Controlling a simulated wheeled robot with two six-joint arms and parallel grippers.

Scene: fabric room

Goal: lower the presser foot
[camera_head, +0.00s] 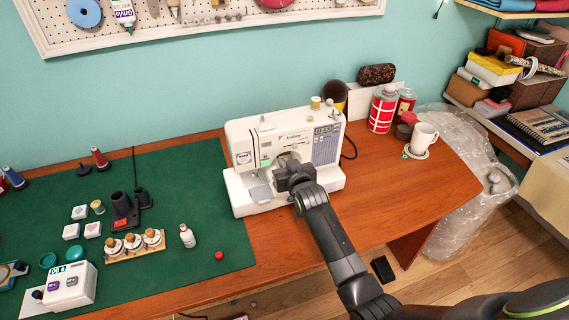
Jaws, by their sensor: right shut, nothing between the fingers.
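A white sewing machine (330,149) stands on the wooden table. Its throat and needle area are partly covered by my right gripper (284,163), which reaches in from the lower right and is shut and empty at the machine's front. The presser foot is hidden or too small to make out, so I cannot tell whether it is up or down. I cannot tell whether the gripper touches the machine. My left gripper is not in view.
A green mat (190,275) with several small bottles, stamps and a white box (70,286) covers the table's left part. A white mug (423,138) and red tins (382,108) stand right of the machine.

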